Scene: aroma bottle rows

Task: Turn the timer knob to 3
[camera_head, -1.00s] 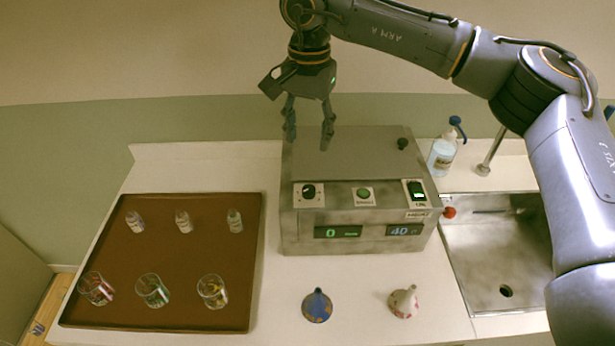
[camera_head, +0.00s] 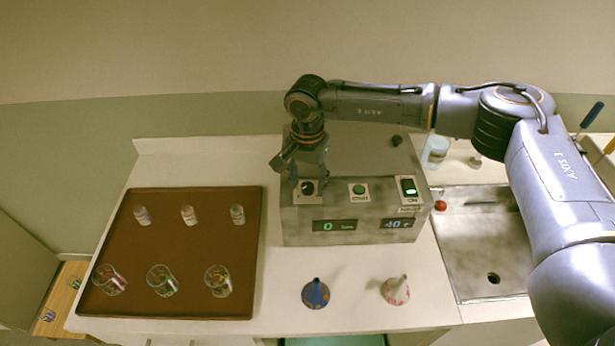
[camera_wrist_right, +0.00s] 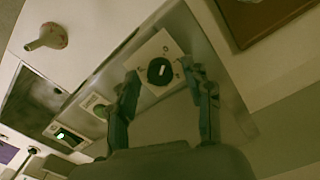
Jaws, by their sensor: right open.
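The timer knob (camera_head: 308,188) is a black round dial on a white plate at the left of the top of the grey metal machine (camera_head: 300,226). In the right wrist view the knob (camera_wrist_right: 160,71) carries a white mark and lies just beyond the fingertips. The timer display (camera_head: 335,226) reads a green 0. My right gripper (camera_head: 308,182) is open right above the knob; its two fingers in the right wrist view (camera_wrist_right: 162,78) stand apart on either side of it. I cannot tell whether they touch it. My left gripper is not in view.
A green button (camera_head: 359,189) and a lit switch (camera_head: 408,187) sit right of the knob. A brown tray (camera_head: 190,250) with vials and glass beakers lies left. A sink (camera_head: 470,260) is at right.

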